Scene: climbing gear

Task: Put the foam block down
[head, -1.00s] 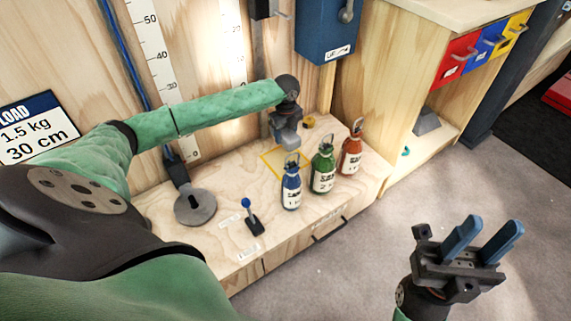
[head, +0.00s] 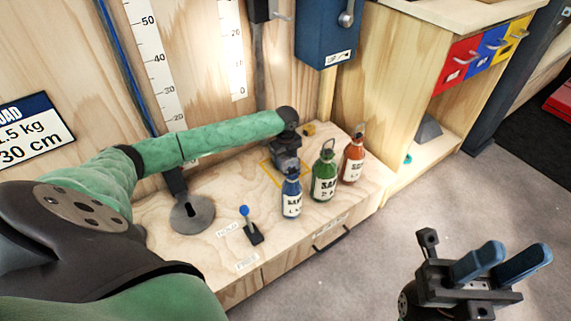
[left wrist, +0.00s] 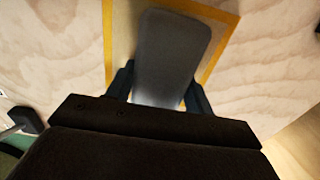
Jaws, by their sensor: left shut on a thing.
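The grey foam block (left wrist: 172,50) is between the two dark fingers of my left gripper (left wrist: 158,90) in the left wrist view, inside a yellow square outline (left wrist: 222,50) on the wooden bench. In the head view my left gripper (head: 287,142) points down over the same outline (head: 268,172), behind the blue bottle. The block (head: 286,160) shows only partly there. I cannot tell whether its underside touches the bench. My right gripper (head: 502,264) is open and empty over the floor at the lower right, its blue fingers apart.
Blue (head: 291,197), green (head: 323,178) and orange (head: 353,160) bottles stand in front and to the right of the outline. A blue-knobbed lever (head: 248,226) and a grey disc (head: 192,212) are to the left. A small yellow item (head: 309,130) lies behind.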

